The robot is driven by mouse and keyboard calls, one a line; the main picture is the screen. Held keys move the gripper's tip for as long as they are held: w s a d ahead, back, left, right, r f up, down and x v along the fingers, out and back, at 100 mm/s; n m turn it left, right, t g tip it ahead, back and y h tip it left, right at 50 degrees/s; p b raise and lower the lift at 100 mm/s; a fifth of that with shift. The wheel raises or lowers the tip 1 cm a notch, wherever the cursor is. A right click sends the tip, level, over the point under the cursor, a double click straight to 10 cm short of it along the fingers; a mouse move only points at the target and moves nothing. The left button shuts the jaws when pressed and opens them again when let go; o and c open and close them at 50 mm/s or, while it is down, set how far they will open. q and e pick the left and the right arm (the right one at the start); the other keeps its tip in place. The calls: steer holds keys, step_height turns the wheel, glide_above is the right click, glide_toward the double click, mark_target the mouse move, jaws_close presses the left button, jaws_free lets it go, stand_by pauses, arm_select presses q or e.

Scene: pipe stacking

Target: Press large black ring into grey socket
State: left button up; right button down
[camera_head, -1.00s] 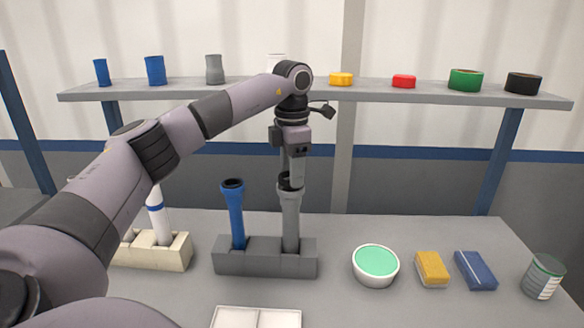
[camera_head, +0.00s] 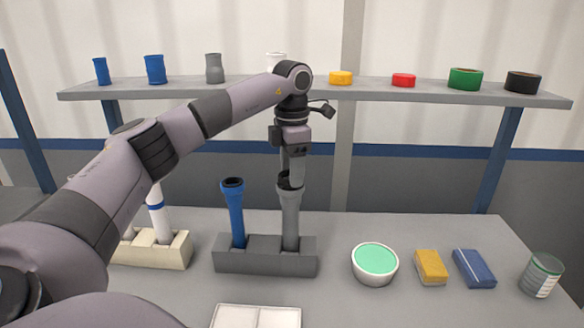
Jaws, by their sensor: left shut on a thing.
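The grey pipe (camera_head: 290,222) stands upright in the right part of a dark grey block (camera_head: 265,263), with its socket at the top. The large black ring (camera_head: 288,183) shows as a dark band at the socket mouth, partly hidden by the fingers. I cannot tell how deep it sits. My left gripper (camera_head: 291,177) comes straight down over the socket and is shut on the ring. My right gripper is not in view.
A blue pipe (camera_head: 235,216) stands just left in the same block. A cream block (camera_head: 165,250) holds white pipes. A green-filled bowl (camera_head: 375,264), yellow sponge (camera_head: 431,267), blue sponge (camera_head: 474,268) and can (camera_head: 541,275) stand right. A shelf (camera_head: 380,94) crosses behind my arm.

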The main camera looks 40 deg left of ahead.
arm_select(q)
steer(key=shift+f, duration=0.15)
stand_by(0.4)
steer(key=o, duration=1.4)
steer(key=shift+r, duration=3.5)
jaws_close()
